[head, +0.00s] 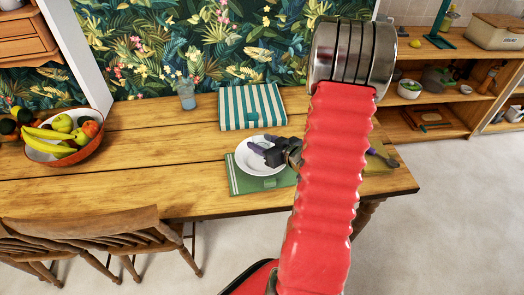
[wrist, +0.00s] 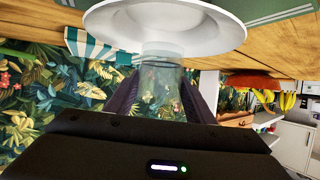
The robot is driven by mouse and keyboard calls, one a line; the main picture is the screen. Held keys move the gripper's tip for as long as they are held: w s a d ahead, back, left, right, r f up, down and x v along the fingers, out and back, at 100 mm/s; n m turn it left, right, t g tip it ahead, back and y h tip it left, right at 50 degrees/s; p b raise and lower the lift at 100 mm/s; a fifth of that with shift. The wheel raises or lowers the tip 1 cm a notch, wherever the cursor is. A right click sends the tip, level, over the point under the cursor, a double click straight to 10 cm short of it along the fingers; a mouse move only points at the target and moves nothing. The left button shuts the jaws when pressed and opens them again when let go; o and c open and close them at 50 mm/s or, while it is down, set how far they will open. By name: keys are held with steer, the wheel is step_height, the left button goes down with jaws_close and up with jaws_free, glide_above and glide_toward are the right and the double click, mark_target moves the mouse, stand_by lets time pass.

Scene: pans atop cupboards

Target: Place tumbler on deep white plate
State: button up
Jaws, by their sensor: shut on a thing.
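The deep white plate (head: 250,166) lies on a green mat-like item (head: 240,185) near the table's front edge. It also shows at the top of the wrist view (wrist: 100,22). In the wrist view my gripper (wrist: 162,88) is shut on a clear tumbler (wrist: 160,78), one dark finger on each side. The tumbler's far end overlaps the middle of the plate. I cannot tell whether they touch. In the head view the tumbler is hard to make out.
A bluish glass (head: 186,95) stands at the back of the table (head: 150,180). A striped item (head: 251,107) lies behind the plate. A fruit bowl (head: 88,148) stands at left, with chairs (head: 85,235) in front. The table between bowl and plate is clear.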

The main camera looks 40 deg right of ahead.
steer(key=shift+f, duration=2.1)
steer(key=o, duration=1.1)
steer(key=shift+f, duration=0.1)
steer(key=v, duration=1.2)
